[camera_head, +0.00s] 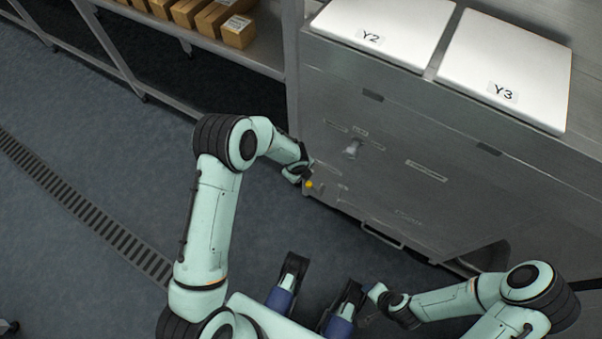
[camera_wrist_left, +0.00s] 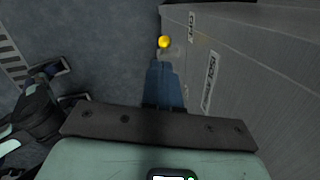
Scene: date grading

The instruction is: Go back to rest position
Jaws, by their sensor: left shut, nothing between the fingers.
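My left arm reaches forward in the head view, and my left gripper (camera_head: 304,172) is close to the front of the metal cabinet (camera_head: 335,110). A yellow knob (camera_head: 309,184) sits just beyond its fingertips. In the left wrist view my left gripper (camera_wrist_left: 165,70) is shut and empty, with the yellow knob (camera_wrist_left: 164,42) past its tips. I cannot tell whether they touch. My right gripper (camera_head: 376,293) is low in the head view, by my own body, away from the cabinet; its fingers are too small to read.
Two white lids marked Y2 (camera_head: 385,22) and Y3 (camera_head: 505,70) lie on the cabinet top. A shelf with brown boxes (camera_head: 215,15) stands at the back left. The grey floor (camera_head: 100,130) with a drain grate (camera_head: 85,210) is open on the left.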

